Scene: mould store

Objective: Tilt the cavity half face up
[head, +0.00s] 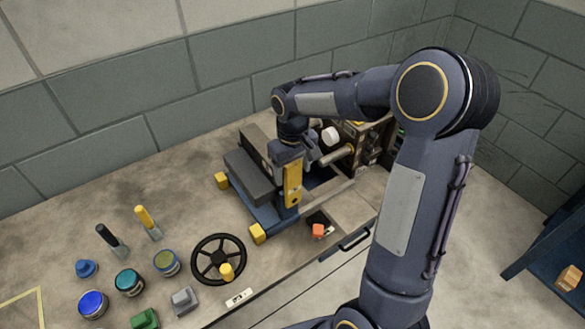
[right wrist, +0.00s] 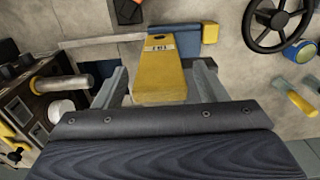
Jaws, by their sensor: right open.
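A dark grey mould block (head: 248,178), which looks like the cavity half, sits in a blue-based fixture (head: 262,218) with yellow corner blocks. I cannot tell which way its cavity face points. A yellow labelled plate (head: 292,184) stands at the fixture's right side, and it also shows in the right wrist view (right wrist: 160,72). My right gripper (right wrist: 160,80) is open, with its fingers on either side of the yellow plate; contact is not clear. In the head view, my right gripper (head: 298,158) is partly hidden beside the plate. My left gripper is out of view.
A black handwheel (head: 219,240) with a yellow knob lies in front of the fixture. A control box (head: 366,140) is behind right. An orange knob (head: 318,230) is near the front edge.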

